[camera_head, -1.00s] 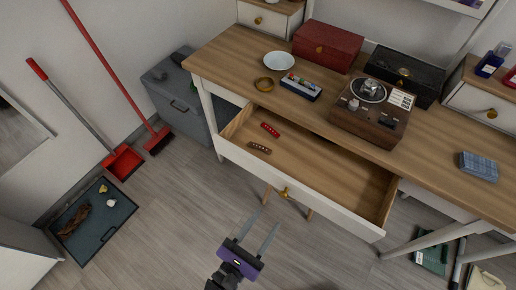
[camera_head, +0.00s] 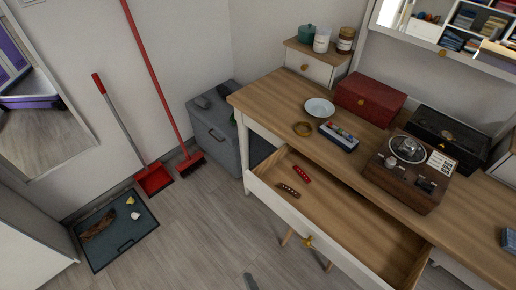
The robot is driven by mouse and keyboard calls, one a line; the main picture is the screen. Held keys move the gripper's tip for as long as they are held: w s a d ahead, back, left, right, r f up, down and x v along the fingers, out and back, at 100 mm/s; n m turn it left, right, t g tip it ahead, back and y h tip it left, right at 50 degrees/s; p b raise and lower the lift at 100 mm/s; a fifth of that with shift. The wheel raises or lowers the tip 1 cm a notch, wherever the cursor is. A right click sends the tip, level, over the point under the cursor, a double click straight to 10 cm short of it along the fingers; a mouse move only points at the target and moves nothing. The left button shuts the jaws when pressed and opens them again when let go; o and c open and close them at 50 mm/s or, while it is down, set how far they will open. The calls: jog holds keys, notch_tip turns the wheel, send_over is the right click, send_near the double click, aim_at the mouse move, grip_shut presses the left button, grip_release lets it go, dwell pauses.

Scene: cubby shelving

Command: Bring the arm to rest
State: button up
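Only a grey fingertip of my gripper (camera_head: 250,282) shows, at the bottom edge of the head view. The rest of my gripper and arm is out of the picture. The fingertip is over the floor, in front of and apart from the desk's open drawer (camera_head: 358,238). Whether the gripper is open or holds something cannot be seen.
The drawer juts out from the wooden desk (camera_head: 276,93) and holds a red item (camera_head: 301,174) and a brown item (camera_head: 289,190). A grey box (camera_head: 215,135), broom (camera_head: 191,163), dustpan (camera_head: 154,179) and dark tray (camera_head: 116,230) stand left. Floor between is clear.

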jog(key=s+d+r+m+t+h+p, duration=0.1)
jog(key=s+d+r+m, duration=0.4)
jog(key=d+r, duration=0.2)
jog(key=s+d+r+m+t+h, duration=0.1)
jog(key=s+d+r+m, duration=0.3)
jog(key=d+r, duration=0.4)
jog(key=s+d+r+m+t+h+p, duration=0.1)
jog(key=s+d+r+m, duration=0.4)
jog(key=r, duration=0.6)
jog(key=d+m+t+h, duration=0.1)
jog(key=d+m, duration=0.1)
jog(key=d, duration=0.1)
jog(key=shift+s+r+p, duration=0.15)
jog(key=shift+s+p, duration=0.15)
jog(key=shift+p, duration=0.05)
